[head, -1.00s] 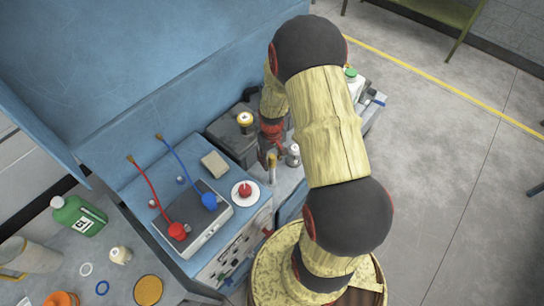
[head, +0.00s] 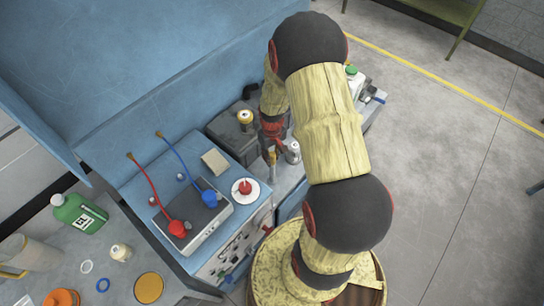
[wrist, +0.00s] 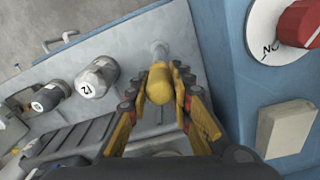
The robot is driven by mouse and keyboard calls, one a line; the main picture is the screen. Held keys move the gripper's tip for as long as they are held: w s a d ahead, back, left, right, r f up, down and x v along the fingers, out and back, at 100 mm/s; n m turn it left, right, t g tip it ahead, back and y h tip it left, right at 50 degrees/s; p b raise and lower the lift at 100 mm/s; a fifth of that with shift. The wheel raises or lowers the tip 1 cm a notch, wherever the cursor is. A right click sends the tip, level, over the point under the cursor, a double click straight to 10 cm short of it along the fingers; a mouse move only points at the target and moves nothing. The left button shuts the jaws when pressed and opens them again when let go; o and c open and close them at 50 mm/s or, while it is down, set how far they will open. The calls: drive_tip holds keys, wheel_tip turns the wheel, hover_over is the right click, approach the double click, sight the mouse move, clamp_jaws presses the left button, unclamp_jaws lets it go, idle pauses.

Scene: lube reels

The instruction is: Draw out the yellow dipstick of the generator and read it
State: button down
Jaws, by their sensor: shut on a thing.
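The yellow dipstick handle (wrist: 160,84) is a rounded grip between my fingers in the wrist view. A pale metal tube or fitting (wrist: 159,49) shows just beyond it; whether the stick is still in its tube is hard to tell. My gripper (wrist: 162,92) is shut on the handle, with a yellow and black finger on each side. In the head view my gripper (head: 271,146) reaches down between the blue cabinet and the silver bottle. No reading marks on the stick are visible.
Two labelled caps or bottles (wrist: 97,78) stand left of my gripper in the wrist view. The blue cabinet (wrist: 226,60) with a red and white knob (wrist: 285,27) is close on the right. A grey battery-like block (head: 226,136) lies left of my gripper in the head view.

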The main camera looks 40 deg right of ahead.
wheel_tip(320, 180, up, 18)
drive_tip(key=p, duration=1.1)
drive_tip(key=shift+p, duration=0.4)
